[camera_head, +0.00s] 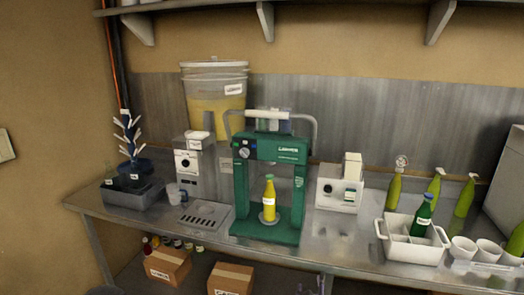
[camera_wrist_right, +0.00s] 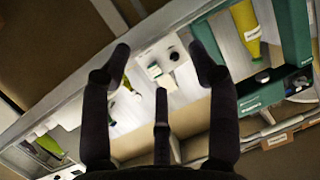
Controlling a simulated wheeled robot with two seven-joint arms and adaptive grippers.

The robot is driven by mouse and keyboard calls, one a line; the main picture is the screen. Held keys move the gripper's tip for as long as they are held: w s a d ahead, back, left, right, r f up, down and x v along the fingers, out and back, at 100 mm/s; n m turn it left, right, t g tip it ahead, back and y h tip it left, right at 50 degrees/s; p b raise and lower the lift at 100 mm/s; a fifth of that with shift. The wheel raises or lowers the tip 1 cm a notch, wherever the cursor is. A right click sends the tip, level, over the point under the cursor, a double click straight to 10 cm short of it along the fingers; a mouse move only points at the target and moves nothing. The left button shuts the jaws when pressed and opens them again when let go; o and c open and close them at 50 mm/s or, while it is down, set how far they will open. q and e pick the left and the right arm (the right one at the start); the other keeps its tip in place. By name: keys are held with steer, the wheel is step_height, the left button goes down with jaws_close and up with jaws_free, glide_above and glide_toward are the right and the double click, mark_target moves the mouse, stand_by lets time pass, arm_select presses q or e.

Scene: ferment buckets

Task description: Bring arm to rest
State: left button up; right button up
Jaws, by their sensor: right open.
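My right gripper (camera_wrist_right: 160,65) shows in the right wrist view. Its dark fingers are spread open with nothing between them. Past the fingers, the bench and its equipment show tilted and at a distance. I cannot see either gripper clearly in the head view, and my left gripper is in neither view.
A metal bench (camera_head: 335,236) carries a green press (camera_head: 286,150) with a yellow bottle (camera_head: 268,198) upright in it. A yellow bucket (camera_head: 215,100), a white crate (camera_head: 411,245) with a green bottle (camera_head: 422,214), and cups (camera_head: 487,250) stand around. Cardboard boxes (camera_head: 230,279) sit below.

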steer(key=s+a+f+g+y+p, duration=0.1)
steer(key=s+f+g+y, duration=0.15)
steer(key=s+f, duration=0.45)
steer(key=s+a+f+g+y, duration=0.1)
steer(key=s+f+g, duration=0.25)
steer(key=f, duration=0.75)
steer(key=s+a+f+g+y, duration=0.1)
steer(key=s+f+g, duration=0.3)
steer(key=s, duration=0.6)
steer(key=s+a+f+g+y, duration=0.1)
steer(key=s+f+g, duration=0.3)
steer(key=s, duration=0.5)
step_height(320, 180, down, 2)
steer(key=shift+s+a+f+m+p, duration=0.15)
steer(key=shift+s+a+m+p, duration=0.25)
steer(key=shift+a, duration=0.45)
